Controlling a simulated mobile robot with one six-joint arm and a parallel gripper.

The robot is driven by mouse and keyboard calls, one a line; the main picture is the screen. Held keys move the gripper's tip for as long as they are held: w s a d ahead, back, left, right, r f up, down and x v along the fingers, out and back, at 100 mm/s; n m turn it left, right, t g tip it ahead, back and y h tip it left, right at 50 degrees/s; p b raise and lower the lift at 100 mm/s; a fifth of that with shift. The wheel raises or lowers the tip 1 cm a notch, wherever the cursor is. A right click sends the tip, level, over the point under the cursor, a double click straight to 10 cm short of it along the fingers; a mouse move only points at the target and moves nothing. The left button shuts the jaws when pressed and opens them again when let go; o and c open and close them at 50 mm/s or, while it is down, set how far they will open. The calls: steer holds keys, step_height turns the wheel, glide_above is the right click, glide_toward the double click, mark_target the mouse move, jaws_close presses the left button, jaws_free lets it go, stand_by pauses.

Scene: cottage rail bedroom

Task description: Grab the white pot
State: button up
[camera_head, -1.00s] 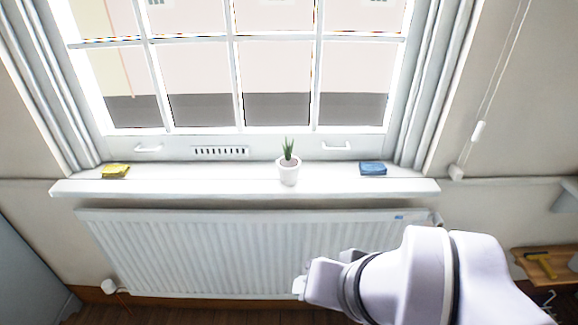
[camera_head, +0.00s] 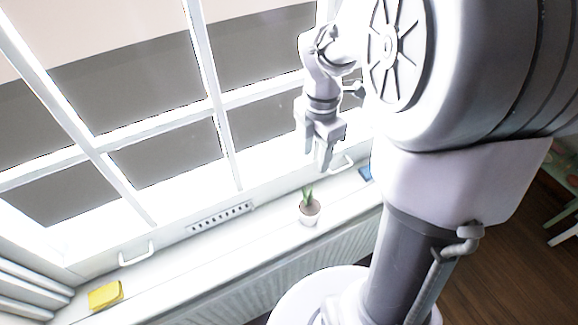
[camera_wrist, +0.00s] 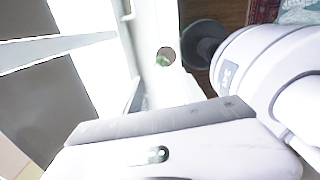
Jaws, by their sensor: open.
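The white pot (camera_head: 310,220) stands upright on the white windowsill, with a small green spiky plant (camera_head: 307,198) in dark soil. In the wrist view the pot's soil and plant (camera_wrist: 165,58) show from above, near the upper middle; its pale wall blends with the sill. My gripper (camera_head: 322,165) is above the sill, by the window, with its fingers pointing down. In the head view it appears above and slightly right of the pot. It is open and empty, and apart from the pot.
A yellow folded item (camera_head: 105,296) lies at the sill's left end. A blue item (camera_head: 366,174) lies right of the pot, partly hidden by my arm. Window handles (camera_head: 136,252) and a vent (camera_head: 220,216) line the window's lower frame. A radiator (camera_head: 240,285) hangs below the sill.

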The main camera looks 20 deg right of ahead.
mark_target(307, 195)
steer(key=f+b, duration=0.2)
steer(key=f, duration=0.3)
steer(key=f+b, duration=0.2)
steer(key=f, duration=0.4)
steer(key=a+f+b, duration=0.1)
steer(key=f+b, duration=0.1)
steer(key=f, duration=0.3)
steer(key=shift+a+f+b, duration=0.1)
steer(key=shift+f+b, duration=0.25)
steer(key=shift+b, duration=0.05)
steer(key=shift+r, duration=0.1)
steer(key=shift+c, duration=0.5)
jaws_close()
